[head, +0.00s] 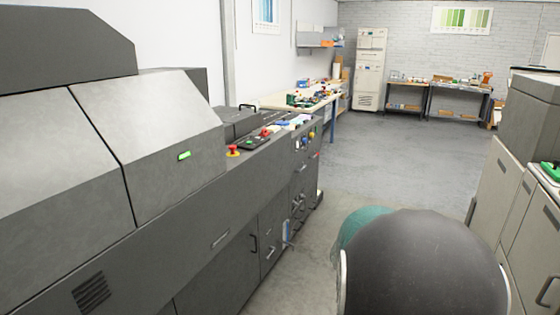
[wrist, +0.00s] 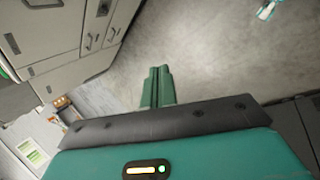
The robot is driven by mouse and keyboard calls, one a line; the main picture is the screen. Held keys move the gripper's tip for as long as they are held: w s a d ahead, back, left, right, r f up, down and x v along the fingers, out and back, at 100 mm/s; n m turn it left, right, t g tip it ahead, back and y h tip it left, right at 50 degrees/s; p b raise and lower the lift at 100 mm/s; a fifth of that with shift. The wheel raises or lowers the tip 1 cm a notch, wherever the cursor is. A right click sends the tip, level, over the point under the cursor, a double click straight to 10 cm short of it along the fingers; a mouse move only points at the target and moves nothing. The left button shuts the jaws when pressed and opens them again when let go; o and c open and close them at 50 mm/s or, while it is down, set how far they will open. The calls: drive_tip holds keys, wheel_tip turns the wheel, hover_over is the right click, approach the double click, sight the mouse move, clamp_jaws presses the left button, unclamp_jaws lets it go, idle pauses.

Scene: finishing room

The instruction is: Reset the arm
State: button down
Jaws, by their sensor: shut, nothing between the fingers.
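My gripper (wrist: 158,72) shows in the wrist view as two green fingers pressed together, with nothing between them. It points out over bare grey floor and touches nothing that I can see. In the head view a rounded black part of my arm (head: 425,265), with some green behind it, fills the lower right. The gripper's fingers are hidden in that view.
A long grey machine (head: 160,150) with a red button (head: 234,150) runs along the left. Grey cabinets (head: 525,200) stand close on the right; the wrist view shows cabinets (wrist: 50,40) too. Workbenches (head: 440,88) stand at the back. The floor (head: 390,160) between is clear.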

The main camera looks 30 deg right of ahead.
drive_tip(key=w+a+r+t+y, duration=0.1)
drive_tip(key=w+a+r+t, duration=0.3)
drive_tip(key=a, duration=0.6)
drive_tip(key=w+a+r+t+y, duration=0.15)
drive_tip(key=a+r, duration=0.35)
drive_tip(key=a, duration=0.5)
drive_tip(key=s+a+r+t+y, duration=0.1)
drive_tip(key=s+a+r+y, duration=0.1)
drive_tip(key=a, duration=0.5)
drive_tip(key=s+a+r+t+y, duration=0.1)
drive_tip(key=a+r, duration=0.2)
drive_tip(key=a, duration=0.5)
drive_tip(key=shift+s+a+n+y, duration=0.3)
drive_tip(key=shift+s+n+y, duration=0.05)
drive_tip(key=shift+s+n, duration=0.05)
drive_tip(key=shift+d, duration=0.2)
